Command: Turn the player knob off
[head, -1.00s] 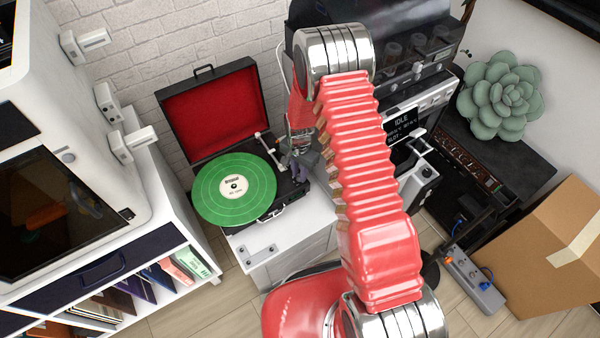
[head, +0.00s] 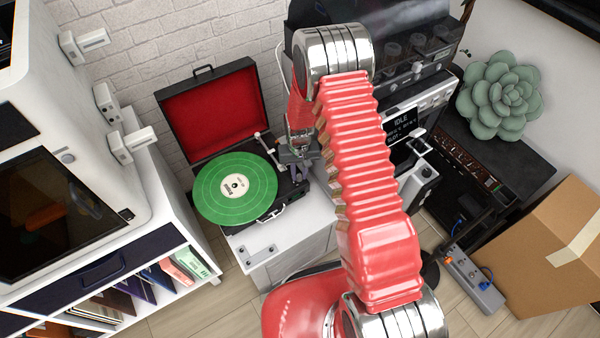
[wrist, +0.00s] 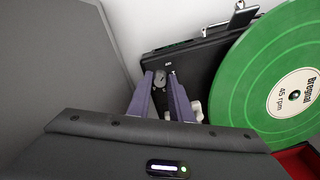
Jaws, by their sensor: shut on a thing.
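The record player (head: 212,115) stands open on a white cabinet, its lid lined in red. A green record (head: 215,196) with a white label lies on its platter. In the wrist view, a small grey player knob (wrist: 160,77) sits on the black deck (wrist: 200,62), between the tips of my purple fingers. My gripper (wrist: 163,76) is shut on the knob, and the record (wrist: 262,90) is to the right. In the head view my gripper (head: 301,176) is at the player's right front corner and hides the knob. The knob's marking cannot be read.
A machine with a screen reading IDLE (head: 402,122) stands right of the player, behind my arm. The tonearm (head: 268,146) is close to my gripper. A white shelf unit (head: 165,232) is at the left, a cardboard box (head: 545,250) at the right.

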